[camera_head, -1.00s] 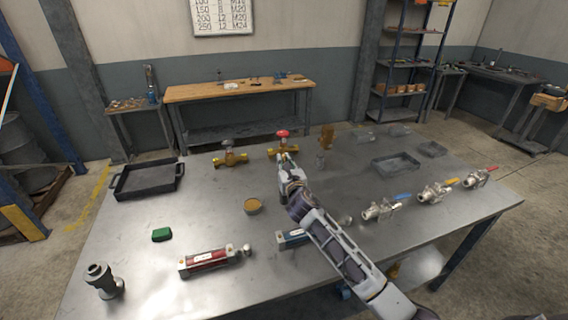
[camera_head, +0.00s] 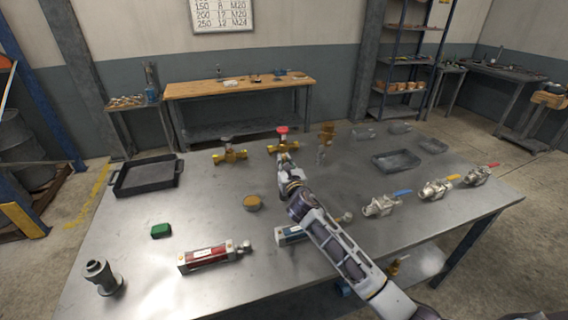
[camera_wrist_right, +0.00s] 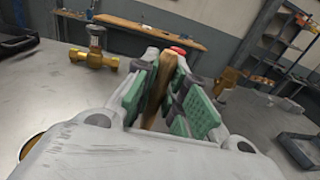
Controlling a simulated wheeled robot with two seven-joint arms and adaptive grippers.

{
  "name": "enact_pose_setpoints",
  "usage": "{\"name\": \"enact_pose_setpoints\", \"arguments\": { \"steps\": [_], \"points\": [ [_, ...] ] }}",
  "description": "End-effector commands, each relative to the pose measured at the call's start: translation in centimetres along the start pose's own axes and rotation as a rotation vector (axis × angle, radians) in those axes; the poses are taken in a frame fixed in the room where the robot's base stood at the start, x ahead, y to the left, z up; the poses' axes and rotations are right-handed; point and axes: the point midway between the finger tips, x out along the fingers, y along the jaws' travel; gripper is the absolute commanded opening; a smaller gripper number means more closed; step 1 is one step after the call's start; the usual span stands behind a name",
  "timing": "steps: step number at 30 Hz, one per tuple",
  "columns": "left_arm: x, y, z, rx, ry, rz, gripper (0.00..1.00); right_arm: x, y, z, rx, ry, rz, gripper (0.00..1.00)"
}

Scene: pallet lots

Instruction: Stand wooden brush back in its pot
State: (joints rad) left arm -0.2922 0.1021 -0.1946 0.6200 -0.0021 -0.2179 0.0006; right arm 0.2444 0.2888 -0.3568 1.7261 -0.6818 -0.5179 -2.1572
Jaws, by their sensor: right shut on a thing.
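My right gripper (camera_head: 282,160) is over the middle of the metal table. In the right wrist view its green-padded fingers (camera_wrist_right: 172,98) are shut on the wooden brush (camera_wrist_right: 155,92), a brown wooden piece that stands roughly upright between them. The brush's lower end is hidden behind the gripper body, and I cannot make the brush out in the head view. A small round pot (camera_head: 252,203) with a yellow-brown inside stands on the table, to the left of and nearer than the gripper. It shows partly at the wrist view's left edge (camera_wrist_right: 32,147). My left gripper is not in view.
Brass valves (camera_head: 230,156) stand behind the gripper, one with a red handwheel. A black tray (camera_head: 146,188) is at left. A green block (camera_head: 161,231), a red-sided device (camera_head: 207,257) and a grey fitting (camera_head: 101,278) lie in front. Ball valves (camera_head: 381,206) line the right.

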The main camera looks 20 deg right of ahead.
Motion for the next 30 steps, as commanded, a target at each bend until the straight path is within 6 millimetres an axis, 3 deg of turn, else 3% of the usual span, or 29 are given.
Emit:
{"name": "enact_pose_setpoints", "arguments": {
  "steps": [30],
  "points": [
    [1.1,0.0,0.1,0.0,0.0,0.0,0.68,0.0,0.0,-1.9,-0.001,0.0,0.0,0.0]
  ]
}}
